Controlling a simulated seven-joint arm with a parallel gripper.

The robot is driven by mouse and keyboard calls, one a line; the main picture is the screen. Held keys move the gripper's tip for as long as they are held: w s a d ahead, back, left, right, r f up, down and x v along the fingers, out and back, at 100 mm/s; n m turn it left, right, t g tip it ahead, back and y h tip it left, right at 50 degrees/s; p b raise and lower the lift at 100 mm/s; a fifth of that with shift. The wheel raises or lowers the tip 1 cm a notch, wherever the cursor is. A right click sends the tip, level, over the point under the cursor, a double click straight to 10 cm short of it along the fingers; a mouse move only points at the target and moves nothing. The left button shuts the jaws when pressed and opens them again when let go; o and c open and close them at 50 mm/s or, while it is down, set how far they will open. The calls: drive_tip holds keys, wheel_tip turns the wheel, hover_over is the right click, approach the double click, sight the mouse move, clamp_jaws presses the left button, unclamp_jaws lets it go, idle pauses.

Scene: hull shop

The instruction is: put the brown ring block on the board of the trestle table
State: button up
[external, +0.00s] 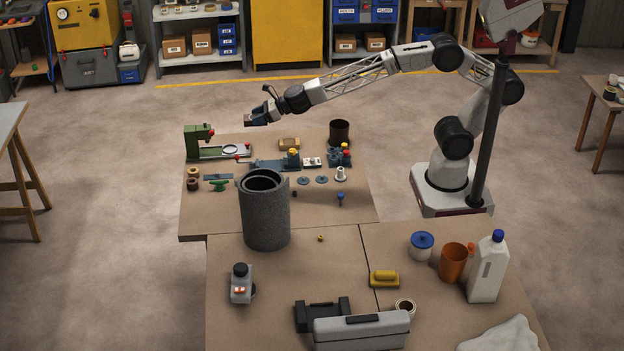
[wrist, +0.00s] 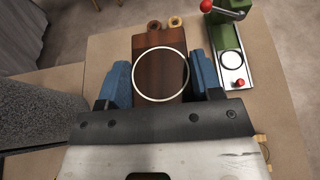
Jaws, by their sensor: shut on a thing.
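My gripper (external: 257,118) is raised above the far left part of the workbench, shut on the brown ring block (external: 248,120). In the wrist view, the brown block (wrist: 160,48) sits between the two blue finger pads of my gripper (wrist: 160,80), with a white ring outline on its face. A table with splayed trestle legs, its board (external: 8,116) cut off by the frame, stands at the left edge of the external view, well to the left of my gripper. No objects show on the visible part of its board.
A green press (external: 200,143) stands below and left of my gripper; it also shows in the wrist view (wrist: 229,45). Floor lies open between workbench and trestle table.

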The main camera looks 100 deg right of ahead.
drive_tip(key=s+a+f+n+g+y, duration=0.2)
drive_tip(key=s+a+f+n+y, duration=0.3)
drive_tip(key=a, duration=0.5)
drive_tip(key=s+a+f+n+g+y, duration=0.3)
drive_tip(key=a+f+n+y, duration=0.2)
drive_tip(key=a+f, duration=0.3)
drive_tip(key=s+a+f+n+g+y, duration=0.3)
drive_tip(key=s+a+n+g, duration=0.5)
drive_tip(key=s+a, duration=0.5)
drive_tip(key=shift+s+f+g+y, duration=0.3)
drive_tip(key=shift+s+f, duration=0.2)
drive_tip(key=shift+s, duration=0.2)
drive_tip(key=shift+a+f, duration=0.1)
hover_over(321, 220)
drive_tip(key=shift+a+f, duration=0.1)
drive_tip(key=shift+f, duration=2.7)
drive_tip(key=shift+f, duration=2.1)
